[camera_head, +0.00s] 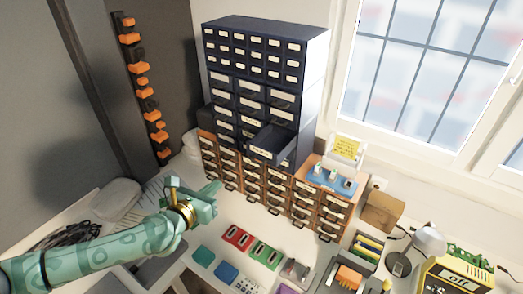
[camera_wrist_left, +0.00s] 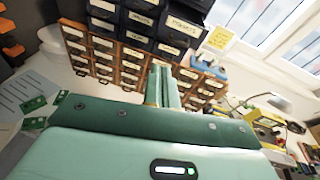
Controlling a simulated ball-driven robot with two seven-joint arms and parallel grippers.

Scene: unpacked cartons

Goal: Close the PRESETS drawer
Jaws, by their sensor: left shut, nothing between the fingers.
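A dark drawer (camera_head: 268,152) stands pulled out from the lower part of the dark blue cabinet (camera_head: 315,65) in the head view. In the left wrist view a drawer front (camera_wrist_left: 186,27) at the top has a label that seems to read PRESETS. My left gripper (camera_head: 215,188) is shut and empty, in front of the wooden drawers and below and left of the open drawer, apart from it. Its two fingers (camera_wrist_left: 162,86) show together in the wrist view, pointing toward the wooden drawers. My right gripper is not in view.
Wooden drawers (camera_head: 302,206) stand under the dark cabinet. A blue tray (camera_head: 332,178) with small items and a yellow note (camera_head: 347,147) sit to the right. Coloured boxes lie on the worktop, with a lamp (camera_head: 430,240) at right. Orange-and-black hooks line the left wall.

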